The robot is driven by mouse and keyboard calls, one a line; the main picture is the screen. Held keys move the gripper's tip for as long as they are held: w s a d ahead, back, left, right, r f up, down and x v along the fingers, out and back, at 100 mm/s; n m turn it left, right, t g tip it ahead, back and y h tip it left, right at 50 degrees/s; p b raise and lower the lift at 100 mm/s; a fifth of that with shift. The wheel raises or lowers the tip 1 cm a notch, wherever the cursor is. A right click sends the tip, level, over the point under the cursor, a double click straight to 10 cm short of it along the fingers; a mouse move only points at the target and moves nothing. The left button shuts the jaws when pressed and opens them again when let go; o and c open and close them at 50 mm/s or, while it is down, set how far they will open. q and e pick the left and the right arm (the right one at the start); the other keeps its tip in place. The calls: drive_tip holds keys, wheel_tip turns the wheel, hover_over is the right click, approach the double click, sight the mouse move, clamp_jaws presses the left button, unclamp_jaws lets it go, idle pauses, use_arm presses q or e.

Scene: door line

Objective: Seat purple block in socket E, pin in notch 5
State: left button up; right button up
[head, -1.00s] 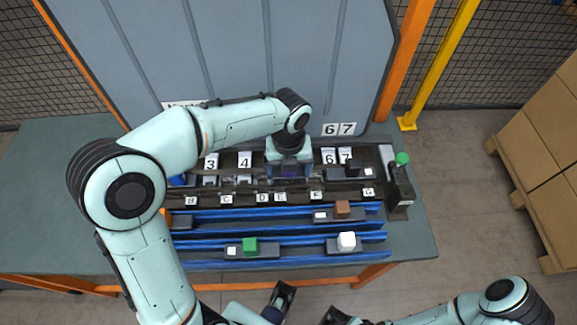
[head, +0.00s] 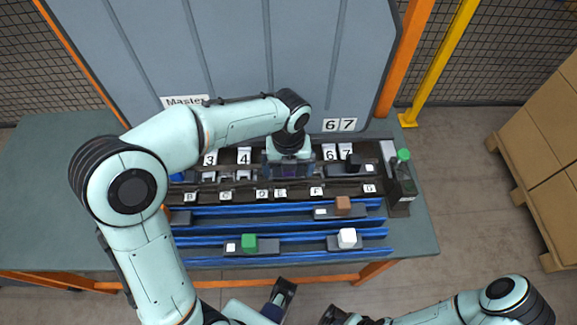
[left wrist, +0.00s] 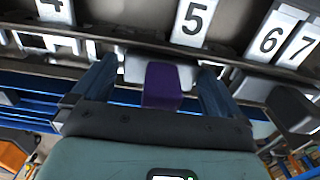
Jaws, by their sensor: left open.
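My left gripper (head: 290,172) is at the socket row near label E (head: 280,193). In the left wrist view its two fingers (left wrist: 160,92) stand apart, on either side of the purple block (left wrist: 162,86). I see a gap on the block's right side. The block is in front of a pale piece, below the notch 5 label (left wrist: 193,20) and a little left of it. In the head view the gripper mostly hides the block and notch 5. The pin and the socket floor are hidden. Dark end parts of my right arm (head: 333,315) show at the bottom; its jaws are unclear.
Blue rails in front carry a brown block (head: 343,204), a green block (head: 249,243) and a white block (head: 347,238) on dark carriers. A green-topped post (head: 403,156) stands at the bench's right end. A grey panel (head: 250,60) rises behind. The bench's left part (head: 50,200) is clear.

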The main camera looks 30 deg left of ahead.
use_arm(q)
wheel_tip(320, 180, up, 13)
drive_tip(key=p, duration=0.2)
drive_tip(key=shift+r+p, duration=0.15)
drive_tip(key=shift+p, duration=0.15)
idle(0.4)
